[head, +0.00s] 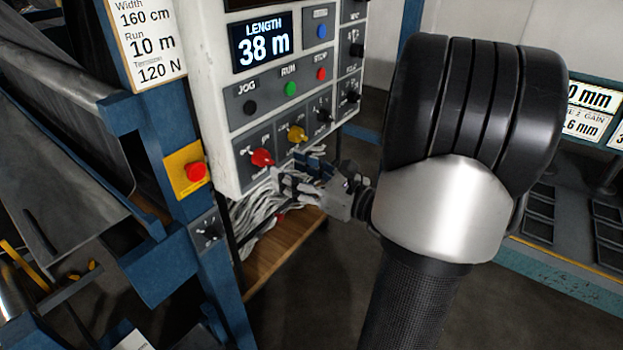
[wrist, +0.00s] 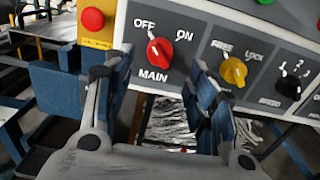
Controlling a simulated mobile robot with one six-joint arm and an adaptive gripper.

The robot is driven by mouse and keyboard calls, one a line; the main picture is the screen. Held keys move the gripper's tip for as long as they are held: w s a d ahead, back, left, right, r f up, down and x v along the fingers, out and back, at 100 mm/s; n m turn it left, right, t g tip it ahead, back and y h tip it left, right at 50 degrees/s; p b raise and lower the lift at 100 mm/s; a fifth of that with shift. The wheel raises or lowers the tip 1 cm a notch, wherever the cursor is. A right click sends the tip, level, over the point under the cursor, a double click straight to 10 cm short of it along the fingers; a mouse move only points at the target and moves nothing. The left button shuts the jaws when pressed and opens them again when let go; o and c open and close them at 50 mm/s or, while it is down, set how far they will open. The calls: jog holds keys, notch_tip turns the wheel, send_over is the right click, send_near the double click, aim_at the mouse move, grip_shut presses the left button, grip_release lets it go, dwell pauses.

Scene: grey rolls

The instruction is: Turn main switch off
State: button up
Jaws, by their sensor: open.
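The main switch is a red knob (wrist: 160,51) on the light grey control panel, marked MAIN, with OFF at its upper left and ON at its upper right. I cannot tell surely which mark it points to. It also shows in the head view (head: 262,157), low on the panel's front. My gripper (wrist: 156,68) is open, with one finger on either side of the knob in the wrist view and nothing between them. In the head view my gripper (head: 298,172) is just right of and below the knob, apparently apart from it.
A yellow FREE/LOCK knob (wrist: 233,71) and a black speed knob (wrist: 289,87) sit right of the main switch. A red emergency button (head: 195,172) on a yellow plate is to the left. White cables (head: 262,212) hang below the panel above a wooden shelf (head: 285,250).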

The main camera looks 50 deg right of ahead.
jog(key=shift+s+d, duration=0.2)
jog(key=shift+s, duration=2.45)
